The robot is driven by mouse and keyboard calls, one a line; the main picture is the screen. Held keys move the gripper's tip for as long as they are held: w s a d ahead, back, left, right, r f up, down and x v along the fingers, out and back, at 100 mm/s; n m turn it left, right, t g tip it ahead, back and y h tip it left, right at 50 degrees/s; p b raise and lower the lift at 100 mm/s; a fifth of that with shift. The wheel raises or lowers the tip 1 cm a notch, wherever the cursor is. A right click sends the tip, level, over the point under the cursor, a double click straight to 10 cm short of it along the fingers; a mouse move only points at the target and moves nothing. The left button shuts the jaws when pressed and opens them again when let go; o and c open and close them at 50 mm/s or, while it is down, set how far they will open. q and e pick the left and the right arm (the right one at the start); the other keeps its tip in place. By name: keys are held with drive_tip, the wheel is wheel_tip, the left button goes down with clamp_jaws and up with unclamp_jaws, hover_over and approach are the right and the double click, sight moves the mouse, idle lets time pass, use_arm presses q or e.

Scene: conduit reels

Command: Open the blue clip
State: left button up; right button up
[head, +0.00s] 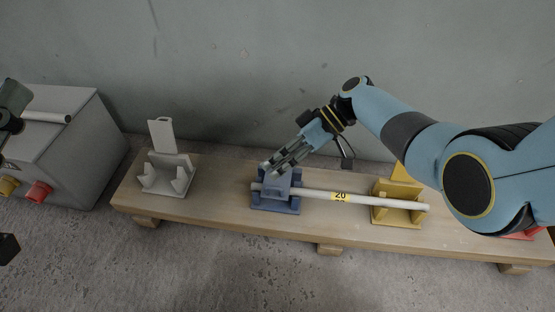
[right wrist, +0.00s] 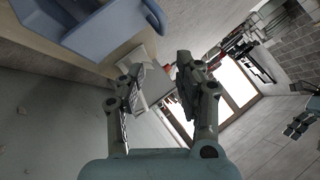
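The blue clip (head: 275,204) stands on the wooden bench, with a white conduit (head: 315,194) running from it to the right. My right gripper (head: 272,167) is at the top back of the blue clip, its fingers pointing down and left. The fingers hide part of the clip's flap, so I cannot tell its exact position or whether they touch it. In the right wrist view the fingers (right wrist: 158,82) are apart with nothing between them, and the blue clip (right wrist: 105,28) lies beyond them at upper left. A dark part at the head view's left edge may be my left gripper (head: 12,112); its state is unclear.
The conduit also rests in a yellow clip (head: 398,212), whose flap stands up. A grey clip (head: 165,178) with a raised flap stands empty on the bench (head: 222,206) at left. A grey box (head: 85,150) with red and yellow knobs stands further left. A wall is behind.

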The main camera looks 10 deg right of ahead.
drive_tip(key=v, duration=1.2)
